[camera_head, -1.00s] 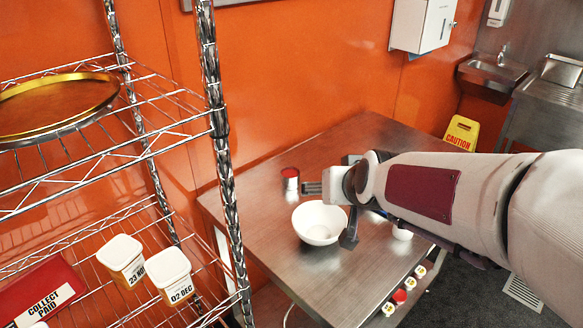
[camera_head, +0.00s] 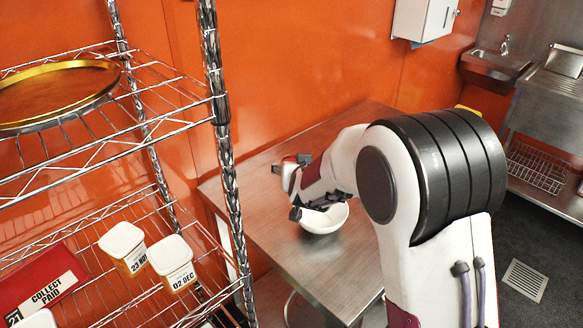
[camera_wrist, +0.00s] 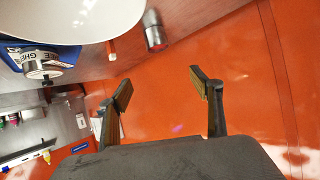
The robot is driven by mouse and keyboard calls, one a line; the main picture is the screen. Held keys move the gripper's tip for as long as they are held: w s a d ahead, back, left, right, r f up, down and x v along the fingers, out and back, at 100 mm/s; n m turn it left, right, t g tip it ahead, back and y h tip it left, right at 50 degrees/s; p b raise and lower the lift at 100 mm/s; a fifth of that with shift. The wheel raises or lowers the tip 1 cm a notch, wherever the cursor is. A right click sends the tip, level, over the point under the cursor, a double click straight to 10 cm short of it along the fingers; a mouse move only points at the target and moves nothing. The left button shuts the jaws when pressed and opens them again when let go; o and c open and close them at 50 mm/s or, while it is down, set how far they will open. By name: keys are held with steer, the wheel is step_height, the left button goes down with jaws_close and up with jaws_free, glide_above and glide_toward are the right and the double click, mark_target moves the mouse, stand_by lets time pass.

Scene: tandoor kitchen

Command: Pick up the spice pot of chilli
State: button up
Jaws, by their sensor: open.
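A small metal pot (camera_wrist: 154,30) with a red end shows at the top middle of the wrist view, close to the white bowl. I see no readable label on it, so I cannot tell for sure that it holds chilli. In the head view my arm covers most of that part of the table, and I cannot make out the pot clearly. My gripper (camera_wrist: 163,83) is open and empty, its two fingers apart against the orange wall. The pot is not between the fingers. In the head view the gripper is above the table near the bowl.
A white bowl (camera_head: 325,222) stands on the steel table (camera_head: 300,262) just below my gripper. A tin with partly readable lettering (camera_wrist: 40,60) shows at the left of the wrist view. A wire shelf (camera_head: 150,150) stands on the left; the orange wall (camera_head: 300,70) is behind the table.

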steer(key=shift+t+h, duration=0.5)
steer(key=shift+t, duration=0.2)
steer(key=w+f, duration=0.1)
steer(key=f, duration=0.1)
steer(key=w+a+f, duration=0.1)
steer(key=f, duration=0.1)
steer(key=w+a+f, duration=0.1)
steer(key=w+f, duration=0.1)
steer(key=f, duration=0.1)
steer(key=shift+a, duration=0.2)
steer(key=shift+f, duration=0.1)
steer(key=shift+x, duration=3.3)
steer(key=shift+d, duration=0.15)
steer(key=shift+w, duration=0.2)
steer(key=shift+w+d+f, duration=0.15)
steer(key=shift+w+f, duration=0.05)
steer(key=shift+w, duration=0.5)
steer(key=shift+w+d+f, duration=0.2)
steer(key=shift+w, duration=0.5)
steer(key=shift+x, duration=1.05)
steer(key=shift+s, duration=0.1)
